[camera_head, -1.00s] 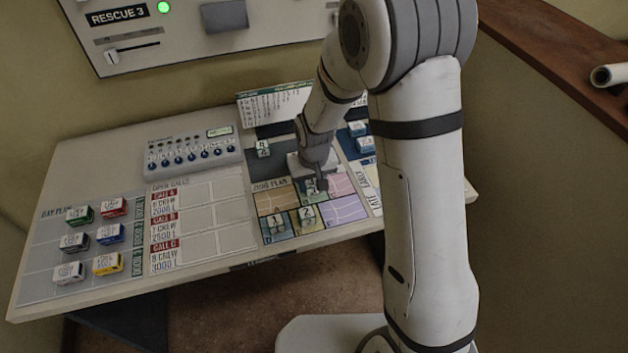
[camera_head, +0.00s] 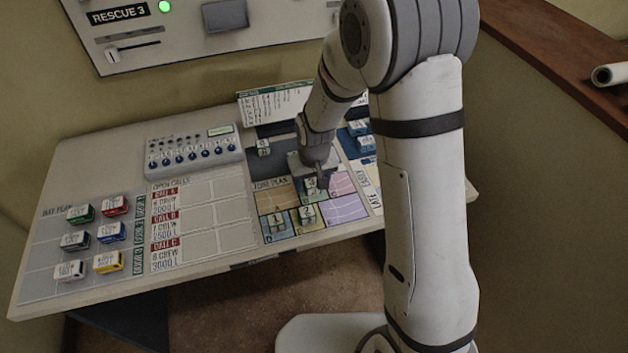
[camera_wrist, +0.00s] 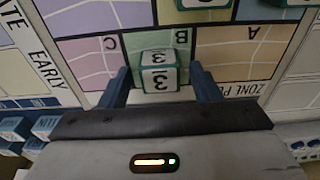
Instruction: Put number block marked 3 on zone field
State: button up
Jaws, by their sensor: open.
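The number block marked 3 (camera_wrist: 158,72) is white with green edges. In the wrist view it sits between the two fingers of my gripper (camera_wrist: 158,88), with a gap on each side. It appears to rest on the green field (camera_wrist: 182,44) of the zone plan, between the field marked C (camera_wrist: 85,55) and the field marked A (camera_wrist: 240,45). In the head view the block (camera_head: 311,186) shows under my gripper (camera_head: 318,180), partly hidden by it. My gripper is open, with its fingers beside the block.
Blocks marked 1 (camera_head: 276,222) and 2 (camera_head: 307,214) stand on front fields of the zone plan. Another number block (camera_head: 263,147) stands behind. Blue blocks (camera_head: 358,128) are to the right. Coloured blocks (camera_head: 109,262) stand on the left; the open-calls grid (camera_head: 198,225) is clear.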

aim_at(314, 187)
notch_tip(314, 187, up, 12)
jog(key=s, duration=0.1)
jog(key=s+d+r+m, duration=0.1)
jog(key=s+d+r, duration=0.3)
jog(key=s+d, duration=0.3)
jog(key=s+d+r+m+t, duration=0.1)
jog(key=s+d+r, duration=0.4)
jog(key=s, duration=0.6)
jog(key=d+m, duration=0.1)
jog(key=d, duration=0.1)
jog(key=shift+s+d+t+b, duration=0.2)
jog(key=shift+d+t+b, duration=0.1)
jog(key=shift+d+b, duration=0.1)
